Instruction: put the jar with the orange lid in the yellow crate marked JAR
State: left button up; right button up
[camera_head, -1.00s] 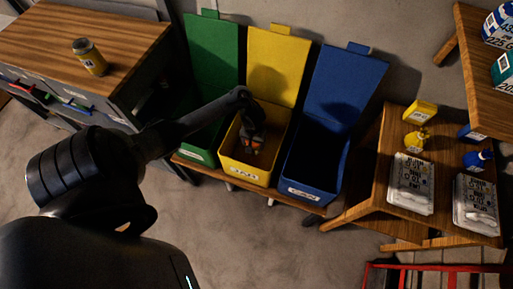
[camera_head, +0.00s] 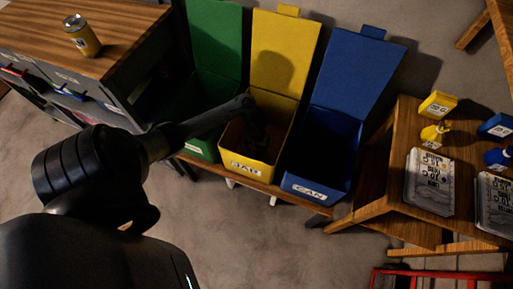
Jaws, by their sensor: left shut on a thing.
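The yellow crate (camera_head: 239,166) marked JAR stands in the middle of a row of three, its lid (camera_head: 283,52) tipped up behind it. My left arm reaches in from the left, and my left gripper (camera_head: 258,147) is down inside this crate, dark and in shadow. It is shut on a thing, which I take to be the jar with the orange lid. The jar itself is not distinguishable in the shadow now. My right gripper is not in view.
A green crate (camera_head: 202,147) stands left of the yellow one and a blue crate (camera_head: 308,190) marked CAN right of it, both open.

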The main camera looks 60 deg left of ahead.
pick_arm(q)
jog(key=shift+w, duration=0.1)
jog(key=shift+f, duration=0.3)
jog(key=o, duration=1.2)
jog(key=shift+o, duration=0.2)
jog(key=shift+r, duration=0.1)
jog(key=shift+r, duration=0.25)
notch_tip(320, 180, up, 12)
jog(key=p, duration=0.9)
jog(key=shift+r, duration=0.15)
